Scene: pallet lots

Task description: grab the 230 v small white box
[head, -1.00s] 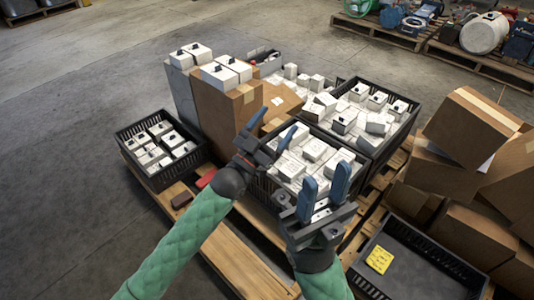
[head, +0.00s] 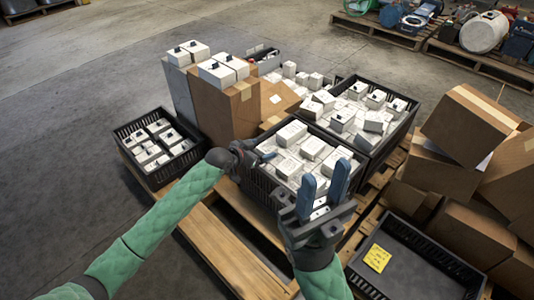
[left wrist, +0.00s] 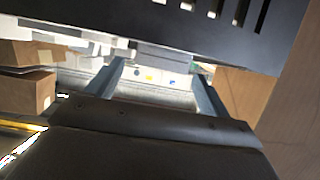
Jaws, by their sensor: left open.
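Several small white boxes (head: 312,148) lie in the middle black crate (head: 262,186). Their print is too small to read, so I cannot tell which is the 230 V one. My left gripper (head: 262,153) is at the left rim of that crate, open and empty; in the left wrist view its two fingers (left wrist: 158,80) are apart with nothing clearly between them. A dark slotted crate wall fills the top of that view. My right gripper (head: 324,183) is open and empty over the crate's near right corner, hiding some boxes.
More white boxes fill the back right crate (head: 347,146) and the left crate (head: 134,126). Tall cardboard boxes (head: 226,108) with white boxes on top stand behind my left gripper.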

